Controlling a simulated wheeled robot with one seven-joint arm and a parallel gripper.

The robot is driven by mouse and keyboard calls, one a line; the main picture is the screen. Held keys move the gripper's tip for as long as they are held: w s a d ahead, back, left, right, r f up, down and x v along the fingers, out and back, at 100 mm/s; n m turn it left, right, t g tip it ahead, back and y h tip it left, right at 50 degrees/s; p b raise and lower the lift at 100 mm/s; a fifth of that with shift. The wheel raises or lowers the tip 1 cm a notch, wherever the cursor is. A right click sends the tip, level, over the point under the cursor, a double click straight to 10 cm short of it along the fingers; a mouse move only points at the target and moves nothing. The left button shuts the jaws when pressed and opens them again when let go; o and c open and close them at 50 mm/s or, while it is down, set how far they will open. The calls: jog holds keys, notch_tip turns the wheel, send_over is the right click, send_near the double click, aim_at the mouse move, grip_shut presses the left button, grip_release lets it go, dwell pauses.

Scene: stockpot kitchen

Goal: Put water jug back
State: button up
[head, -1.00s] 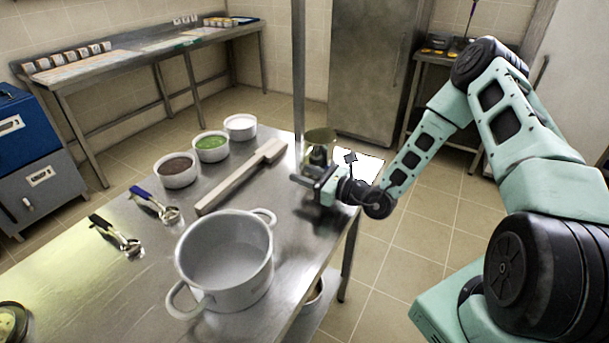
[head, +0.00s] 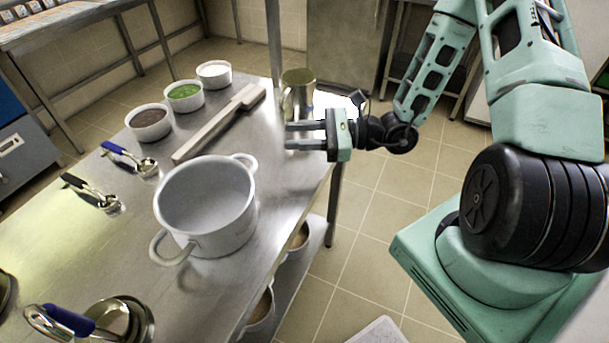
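The water jug appears to be the brownish metallic vessel (head: 297,92) standing upright at the far right corner of the steel table (head: 215,280). My gripper (head: 291,135) is on the near side of the jug, above the table's right edge. Its two fingers point left with a clear gap between them, and nothing is held. The gripper is apart from the jug in the picture. The jug's lower part shows behind it, and its handle is hard to make out.
A large white pot (head: 205,205) stands mid-table. A pale wooden bar (head: 215,125) and bowls of dark (head: 149,122), green (head: 185,96) and white (head: 214,74) contents lie behind it. Scoops lie at left. A bright white patch (head: 338,103) is right of the jug. A post rises behind.

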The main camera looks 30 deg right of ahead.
jog(key=s+a+r+n+g, duration=0.4)
jog(key=s+a+n+g, duration=0.4)
jog(key=a+n+g, duration=0.15)
jog(key=s+a+r+n+h, duration=0.1)
jog(key=s+r+n+h, duration=0.1)
jog(key=s+n+h, duration=0.4)
jog(key=s+a+r+n+h, duration=0.1)
jog(key=s+r+n+h, duration=0.2)
jog(key=s+n+h, duration=0.4)
jog(key=n+h, duration=0.1)
jog(key=n, duration=0.6)
jog(key=shift+a+r+t+h, duration=0.15)
jog(key=shift+a+t+h, duration=0.15)
jog(key=shift+a+t, duration=0.05)
jog(key=shift+s, duration=0.1)
